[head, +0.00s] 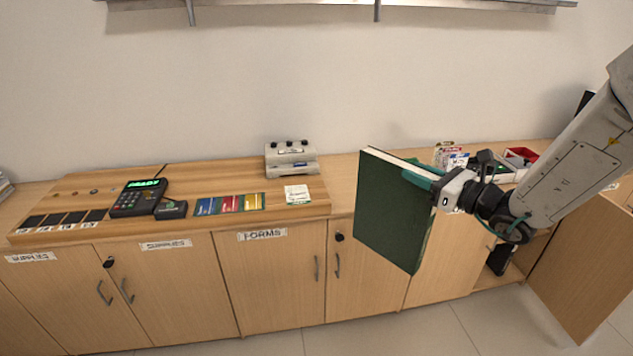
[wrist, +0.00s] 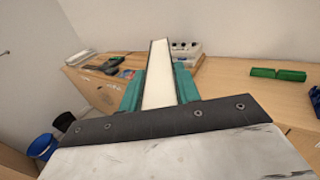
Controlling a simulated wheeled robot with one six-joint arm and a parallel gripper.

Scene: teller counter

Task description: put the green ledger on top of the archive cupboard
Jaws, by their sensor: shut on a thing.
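The green ledger (head: 395,213) is a dark green book with pale page edges. My gripper (head: 428,180) is shut on its right edge and holds it upright in the air, in front of the counter and clear of the cupboard doors. In the wrist view the ledger (wrist: 160,88) is edge-on, its pale page edge between the two teal fingers of my gripper (wrist: 160,92). A row of wooden cupboards (head: 270,285) runs under the counter top. I cannot tell which one is the archive cupboard; no such label is readable.
A wooden board on the counter carries a card terminal (head: 138,197), coloured cards (head: 230,204) and a grey device (head: 290,158). A red box (head: 520,156) stands at the right. A metal shelf (head: 300,4) is above. The wrist view shows a green object (wrist: 278,74) and a blue bin (wrist: 43,146).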

